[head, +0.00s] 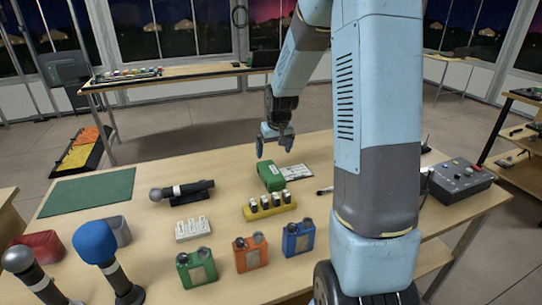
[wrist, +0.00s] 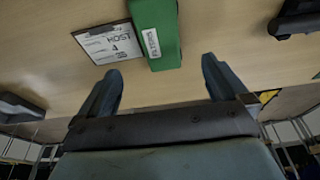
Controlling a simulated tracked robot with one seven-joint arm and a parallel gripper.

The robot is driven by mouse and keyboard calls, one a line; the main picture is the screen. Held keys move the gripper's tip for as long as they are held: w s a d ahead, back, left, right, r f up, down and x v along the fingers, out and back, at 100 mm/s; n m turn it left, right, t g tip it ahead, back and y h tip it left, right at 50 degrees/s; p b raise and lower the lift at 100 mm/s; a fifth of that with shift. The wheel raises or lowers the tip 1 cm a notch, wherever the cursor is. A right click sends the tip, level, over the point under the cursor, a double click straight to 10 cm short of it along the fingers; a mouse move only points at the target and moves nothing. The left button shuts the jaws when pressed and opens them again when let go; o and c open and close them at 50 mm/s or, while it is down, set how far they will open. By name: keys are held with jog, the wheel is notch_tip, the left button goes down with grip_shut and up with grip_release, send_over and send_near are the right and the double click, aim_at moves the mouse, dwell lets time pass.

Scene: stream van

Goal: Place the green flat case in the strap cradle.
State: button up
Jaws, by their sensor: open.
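The green flat case (head: 270,178) lies on the table near its middle, with a white label showing on its side. It also shows in the wrist view (wrist: 155,25), at the top centre, just beyond the fingertips. My gripper (head: 274,149) is open and empty above the far side of the case. In the wrist view my gripper (wrist: 161,72) has its two fingers spread wider than the case, and neither visibly touches it. I cannot surely tell which thing is the strap cradle; a dark holder (head: 192,193) carrying a microphone stands left of the case.
A printed card (head: 297,172) lies beside the case. A yellow block with several small pieces (head: 268,208) stands in front. Green, orange (head: 251,253) and blue packs line the near side. A control box (head: 458,180) stands right. A green mat (head: 88,193) lies bare at left.

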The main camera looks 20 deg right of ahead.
jog(key=s+a+r+t, duration=0.1)
jog(key=s+a+r, duration=0.2)
jog(key=s+r, duration=1.15)
jog(key=s+a+r+t, duration=0.1)
jog(key=s+a+r, duration=0.15)
jog(key=s, duration=0.65)
jog(key=s+a+r, duration=0.1)
jog(key=s+r, duration=0.3)
jog(key=s, duration=0.4)
jog(key=m, duration=3.6)
send_over(271, 171)
jog(key=s, duration=0.3)
jog(key=shift+g, duration=0.4)
jog(key=shift+s+f, duration=0.2)
jog(key=shift+f, duration=12.35)
jog(key=shift+x, duration=4.05)
